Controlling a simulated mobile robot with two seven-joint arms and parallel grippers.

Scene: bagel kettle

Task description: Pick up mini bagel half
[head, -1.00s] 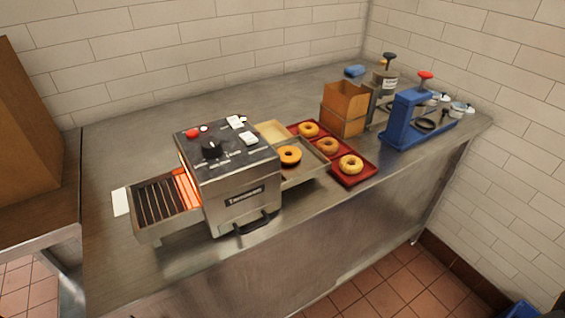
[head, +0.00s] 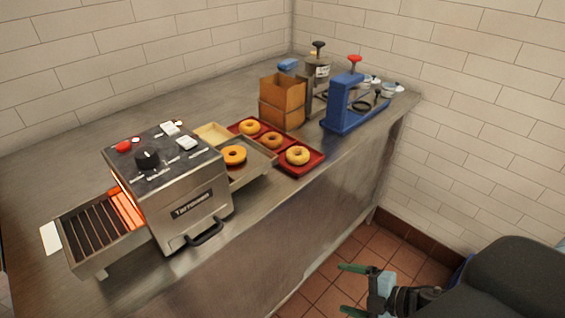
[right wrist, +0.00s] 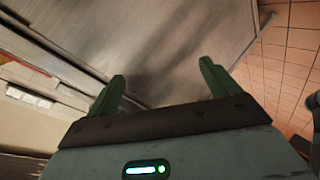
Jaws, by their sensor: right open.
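Three bagel pieces lie on the red tray (head: 313,165): one at the back (head: 249,127), one in the middle (head: 271,140) and one at the front (head: 297,156). Another, more orange bagel half (head: 234,155) lies on the metal outfeed tray (head: 256,170) of the toaster. My right gripper (head: 348,290) is at the lower right, over the floor in front of the counter, well away from the bagels. It is open and empty; the right wrist view shows its two green fingers (right wrist: 163,80) apart. My left gripper is not in view.
The conveyor toaster (head: 175,190) with a glowing inlet stands at the left. Behind the bagels are a brown cardboard box (head: 283,100), a blue press (head: 343,108) and metal containers. The counter's front edge (head: 335,172) lies between my right gripper and the trays.

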